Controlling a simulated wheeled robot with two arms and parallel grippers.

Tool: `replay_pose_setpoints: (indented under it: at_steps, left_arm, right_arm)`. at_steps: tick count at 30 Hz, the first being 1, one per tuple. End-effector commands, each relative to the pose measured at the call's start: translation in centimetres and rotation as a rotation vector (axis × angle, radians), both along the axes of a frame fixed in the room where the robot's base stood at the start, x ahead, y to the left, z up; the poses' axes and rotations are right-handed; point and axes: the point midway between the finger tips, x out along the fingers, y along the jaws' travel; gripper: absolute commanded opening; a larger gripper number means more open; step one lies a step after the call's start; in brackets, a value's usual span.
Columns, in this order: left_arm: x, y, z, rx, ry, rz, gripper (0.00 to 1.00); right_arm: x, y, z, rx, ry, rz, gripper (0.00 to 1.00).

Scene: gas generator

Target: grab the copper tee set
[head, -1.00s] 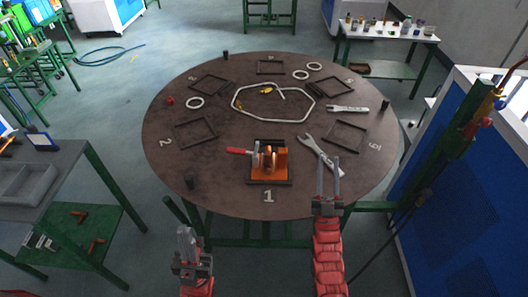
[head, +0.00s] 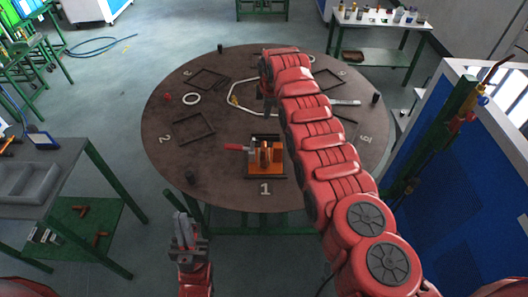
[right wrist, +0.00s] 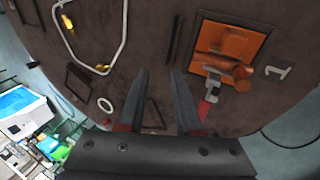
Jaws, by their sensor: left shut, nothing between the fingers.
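An orange fixture (head: 266,157) with copper-coloured round parts and a red handle sits in a black frame by the number 1 on the round table. It also shows at the upper right of the right wrist view (right wrist: 238,42). Copper-brown pieces (head: 102,240) lie on a green lower shelf at the left; their exact shape is too small to tell. My right gripper (right wrist: 160,82) is open and empty above the table; in the head view my arm mostly hides it. My left gripper (head: 182,222) is shut and empty in front of the table.
The round brown table (head: 220,190) carries a bent pipe loop (right wrist: 122,40), rings (head: 191,99) and several black square frames (head: 193,128). A grey tray table (head: 70,165) stands at left, a blue panel (head: 440,170) at right.

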Motion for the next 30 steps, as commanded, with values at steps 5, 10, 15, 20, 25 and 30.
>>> replay_pose_setpoints:
  at_steps: [5, 10, 15, 20, 25, 30]
  left_arm:
    - [0.0, 0.0, 0.7, 0.0, 0.0, 0.0, 0.0]
    - [0.0, 0.0, 0.5, 0.0, 0.0, 0.0, 0.0]
    - [0.0, 0.0, -2.4, 0.0, 0.0, 0.0, 0.0]
    - [0.0, 0.0, -5.7, 0.0, 0.0, 0.0, 0.0]
    - [0.0, 0.0, -6.5, 0.0, 0.001, 0.0, 0.0]
    - [0.0, 0.0, -6.1, 0.0, 0.0, 0.0, 0.0]
  right_arm:
    - [-6.8, 0.1, 5.9, -0.104, 0.25, 0.177, 0.34]
    - [-10.0, -0.3, 7.5, -0.137, 0.357, 0.248, 0.34]
    - [-10.2, -0.3, 4.7, -0.14, 0.365, 0.254, 0.34]
    - [-10.2, -0.2, 1.5, -0.139, 0.362, 0.253, 0.34]
    - [-9.9, -0.6, -0.4, -0.141, 0.36, 0.246, 0.34]
    - [-10.1, -0.2, -2.2, -0.137, 0.362, 0.252, 0.34]
